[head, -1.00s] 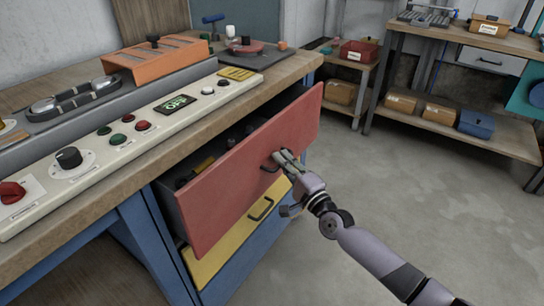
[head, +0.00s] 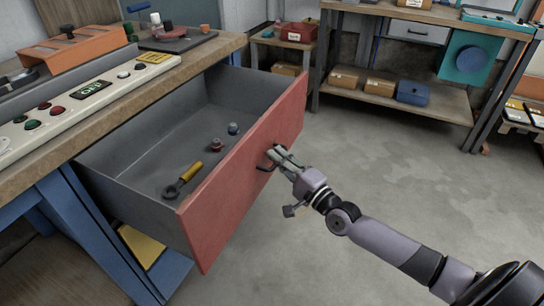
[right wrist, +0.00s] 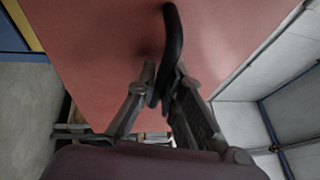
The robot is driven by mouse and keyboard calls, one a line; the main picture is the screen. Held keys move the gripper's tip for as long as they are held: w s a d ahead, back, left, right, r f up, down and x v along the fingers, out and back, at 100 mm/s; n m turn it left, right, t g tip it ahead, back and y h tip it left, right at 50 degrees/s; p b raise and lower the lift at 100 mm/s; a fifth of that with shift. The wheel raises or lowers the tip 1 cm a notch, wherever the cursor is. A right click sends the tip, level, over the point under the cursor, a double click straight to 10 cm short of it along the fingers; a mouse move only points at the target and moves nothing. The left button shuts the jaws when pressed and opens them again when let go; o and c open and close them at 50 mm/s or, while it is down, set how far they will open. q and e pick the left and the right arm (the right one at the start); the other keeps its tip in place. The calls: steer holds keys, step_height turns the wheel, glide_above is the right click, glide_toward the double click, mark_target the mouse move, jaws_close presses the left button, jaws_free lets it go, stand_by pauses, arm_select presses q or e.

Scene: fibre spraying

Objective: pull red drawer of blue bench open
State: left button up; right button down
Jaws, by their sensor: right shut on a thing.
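The red drawer (head: 245,172) of the blue bench (head: 88,225) stands far out, with its grey inside showing in the head view. A yellow-handled tool (head: 184,178) and two small round parts (head: 225,138) lie on its floor. My right gripper (head: 275,156) is at the front of the drawer, shut on its black handle (head: 266,164). In the right wrist view the fingers (right wrist: 163,92) close around the dark handle (right wrist: 172,45), against the red front. My left gripper is not in view.
A control panel (head: 60,104) and an orange fixture (head: 72,50) stand on the bench top. A yellow drawer (head: 141,246) is below the red one. A shelf table (head: 440,104) with boxes stands at the back. The grey floor (head: 400,180) on the right is clear.

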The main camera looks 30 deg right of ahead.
steer(key=shift+s+d, duration=0.2)
steer(key=shift+s, duration=0.1)
steer(key=c, duration=1.7)
jaws_free()
steer(key=v, duration=1.2)
steer(key=shift+r, duration=0.1)
